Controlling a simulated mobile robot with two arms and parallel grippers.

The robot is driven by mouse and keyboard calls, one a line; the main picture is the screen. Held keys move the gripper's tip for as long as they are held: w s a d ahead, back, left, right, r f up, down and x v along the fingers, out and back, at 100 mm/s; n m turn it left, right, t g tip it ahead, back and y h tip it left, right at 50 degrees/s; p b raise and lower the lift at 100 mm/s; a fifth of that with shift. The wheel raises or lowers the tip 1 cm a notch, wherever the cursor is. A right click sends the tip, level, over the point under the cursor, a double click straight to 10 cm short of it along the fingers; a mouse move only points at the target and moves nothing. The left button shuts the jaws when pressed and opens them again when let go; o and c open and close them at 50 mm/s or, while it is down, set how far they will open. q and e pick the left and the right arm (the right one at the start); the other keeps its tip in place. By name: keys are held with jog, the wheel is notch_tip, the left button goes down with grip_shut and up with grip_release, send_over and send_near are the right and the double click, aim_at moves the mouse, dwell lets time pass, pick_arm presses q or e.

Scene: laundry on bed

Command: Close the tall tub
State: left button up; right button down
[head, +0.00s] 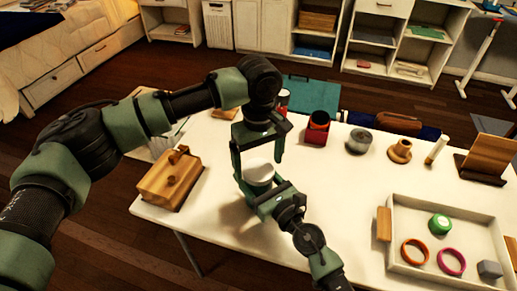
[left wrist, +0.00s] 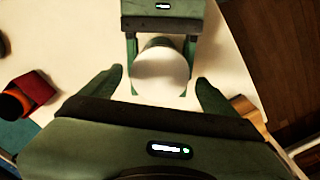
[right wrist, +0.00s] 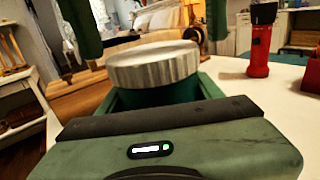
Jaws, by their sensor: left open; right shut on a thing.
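The tall tub shows only in part, topped by a pale round ribbed lid (head: 260,172) that also shows in the left wrist view (left wrist: 160,72) and, side-on, in the right wrist view (right wrist: 153,66). My right gripper (head: 265,188) is shut on the tub low down, and its fingers hide most of the body. My left gripper (head: 258,160) points down from above, open, with one finger on each side of the lid and gaps visible in the left wrist view. I cannot tell whether the lid is fully seated.
A wooden box (head: 170,182) stands to the left on the white table. A white tray (head: 395,262) with several small things is at the right.

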pick_arm(q)
jog(key=shift+f, duration=0.85)
jog(key=shift+c, duration=0.3)
jog(key=c, duration=1.4)
jog(key=shift+c, duration=0.2)
